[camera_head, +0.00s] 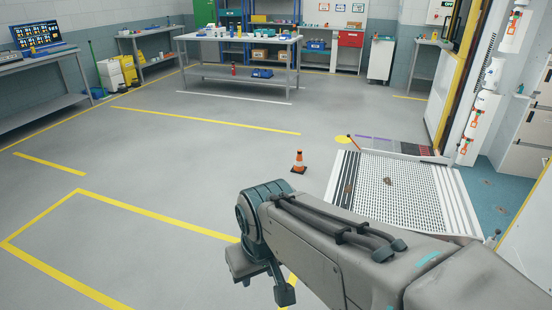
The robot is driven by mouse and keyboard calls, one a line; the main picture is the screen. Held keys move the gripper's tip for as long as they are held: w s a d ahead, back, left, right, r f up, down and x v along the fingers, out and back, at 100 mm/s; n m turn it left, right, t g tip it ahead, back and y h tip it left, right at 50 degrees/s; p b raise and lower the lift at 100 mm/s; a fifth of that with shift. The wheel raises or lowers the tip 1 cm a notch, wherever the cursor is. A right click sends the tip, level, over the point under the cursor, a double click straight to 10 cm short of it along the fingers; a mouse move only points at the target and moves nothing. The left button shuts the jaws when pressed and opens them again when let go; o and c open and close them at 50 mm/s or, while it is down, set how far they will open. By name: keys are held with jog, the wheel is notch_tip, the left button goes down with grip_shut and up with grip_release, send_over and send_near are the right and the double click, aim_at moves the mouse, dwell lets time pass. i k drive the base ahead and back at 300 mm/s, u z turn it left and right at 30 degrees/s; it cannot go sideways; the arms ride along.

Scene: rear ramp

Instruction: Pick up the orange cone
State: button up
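The orange cone (299,162) is small, with white bands and a dark base. It stands upright on the grey floor near the middle of the view, just left of the ramp's far left corner. My gripper (264,280) hangs at the end of my arm, low in the middle of the view. In the picture it is below and left of the cone, clearly apart from it.
A white perforated ramp (447,205) lies right of the cone, partly behind my arm. A grey worktable (240,38) with boxes and bottles stands at the back. A workbench (40,100) is at the left. The floor left of the cone is open, with yellow lines.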

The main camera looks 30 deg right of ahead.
aim_at(298, 168)
jog(key=z, duration=0.3)
jog(key=i, duration=2.35)
jog(key=z, duration=0.75)
jog(key=i, duration=1.65)
jog(key=z, duration=0.35)
jog(key=i, duration=1.6)
jog(key=z, duration=0.1)
